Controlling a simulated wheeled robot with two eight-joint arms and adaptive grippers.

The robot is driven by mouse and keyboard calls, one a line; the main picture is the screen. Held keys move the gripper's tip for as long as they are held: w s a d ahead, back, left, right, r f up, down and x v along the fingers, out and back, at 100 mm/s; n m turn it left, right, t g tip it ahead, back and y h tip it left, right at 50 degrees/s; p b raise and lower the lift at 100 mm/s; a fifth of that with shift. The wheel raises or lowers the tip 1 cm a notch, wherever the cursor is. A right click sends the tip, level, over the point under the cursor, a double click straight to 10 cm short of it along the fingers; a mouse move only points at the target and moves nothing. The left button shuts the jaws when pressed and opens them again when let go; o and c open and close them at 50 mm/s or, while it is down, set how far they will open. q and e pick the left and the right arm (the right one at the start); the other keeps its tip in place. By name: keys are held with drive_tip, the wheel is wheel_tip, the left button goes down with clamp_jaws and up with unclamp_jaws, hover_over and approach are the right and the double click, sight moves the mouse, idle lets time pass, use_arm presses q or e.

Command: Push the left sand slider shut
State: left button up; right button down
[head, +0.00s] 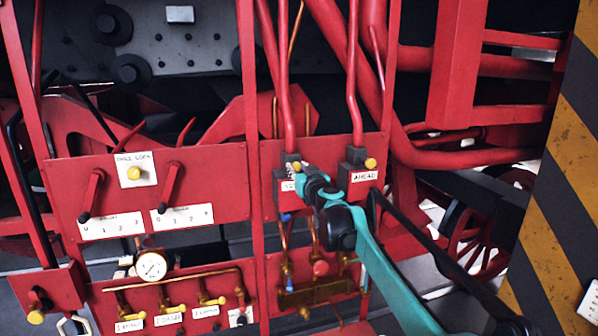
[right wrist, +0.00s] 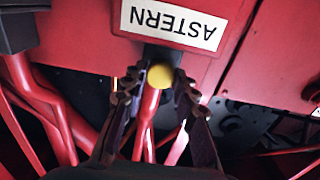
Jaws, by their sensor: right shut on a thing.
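The left sand slider, labelled ASTERN, is a dark block with a yellow knob (head: 297,165) on the red panel in the middle of the head view. Its yellow knob also shows in the right wrist view (right wrist: 160,75), below the upside-down ASTERN label (right wrist: 170,22). My right gripper (head: 301,174) is at this slider, with its fingers on both sides of the knob and shut on it. The gripper partly covers the label in the head view. How far the slider stands out is hard to tell. My left gripper is not in view.
A matching slider with a yellow knob (head: 370,164), labelled AHEAD, sits just to the right. A red lever panel (head: 130,190) is at the left. A pressure gauge (head: 151,266) and brass valves (head: 205,301) are below. A striped pillar (head: 565,170) stands at the far right.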

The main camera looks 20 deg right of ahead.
drive_tip(key=c, duration=1.2)
unclamp_jaws()
drive_tip(key=shift+s, duration=0.1)
drive_tip(key=shift+s, duration=0.1)
drive_tip(key=s, duration=1.1)
drive_tip(key=shift+s+d, duration=0.2)
drive_tip(key=shift+s, duration=0.2)
